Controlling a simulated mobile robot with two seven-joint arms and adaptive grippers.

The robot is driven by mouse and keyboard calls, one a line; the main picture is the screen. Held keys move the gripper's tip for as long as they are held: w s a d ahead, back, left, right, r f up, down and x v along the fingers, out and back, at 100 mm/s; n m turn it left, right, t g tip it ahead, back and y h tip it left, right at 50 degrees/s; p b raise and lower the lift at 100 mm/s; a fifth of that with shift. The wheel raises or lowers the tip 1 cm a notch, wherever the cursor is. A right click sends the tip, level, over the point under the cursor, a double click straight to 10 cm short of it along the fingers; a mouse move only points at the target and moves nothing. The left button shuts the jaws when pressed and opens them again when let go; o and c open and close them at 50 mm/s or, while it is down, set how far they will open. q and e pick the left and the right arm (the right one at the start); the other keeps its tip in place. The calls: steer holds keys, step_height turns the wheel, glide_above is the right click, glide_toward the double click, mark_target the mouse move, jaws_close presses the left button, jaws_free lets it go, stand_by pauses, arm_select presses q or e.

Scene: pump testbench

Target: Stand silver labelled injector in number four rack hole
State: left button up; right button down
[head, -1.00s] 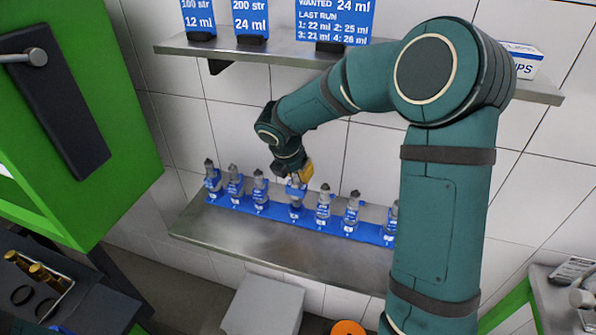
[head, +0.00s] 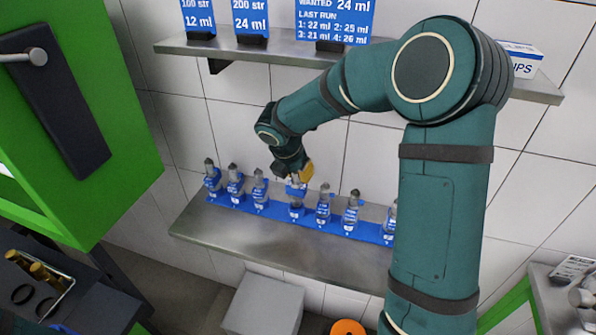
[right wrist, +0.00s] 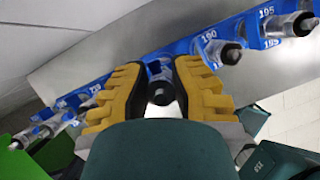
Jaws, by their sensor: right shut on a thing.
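My right gripper (head: 297,178) is shut on an injector (head: 296,202) at the blue rack (head: 275,216). The held injector is upright, with a blue label near the fingers and a grey metal body below. In the right wrist view, the yellow fingers (right wrist: 160,95) stand on both sides of the injector's dark tip (right wrist: 161,94). It is over or in a rack place between the left three injectors and those on the right; I cannot tell how deep it sits. I cannot read its label. My left gripper is out of view.
Other labelled injectors (head: 235,186) stand close on both sides along the rack, on a metal shelf (head: 230,229). An upper shelf (head: 270,52) carries blue signs. A green cabinet (head: 120,150) is at left. The shelf front is clear.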

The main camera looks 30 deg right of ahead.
steer(key=shift+f+b, duration=1)
steer(key=shift+f, duration=0.65)
stand_by(0.4)
steer(key=c, duration=0.9)
jaws_free()
steer(key=shift+r, duration=0.15)
steer(key=v, duration=1.2)
steer(key=shift+a, duration=0.1)
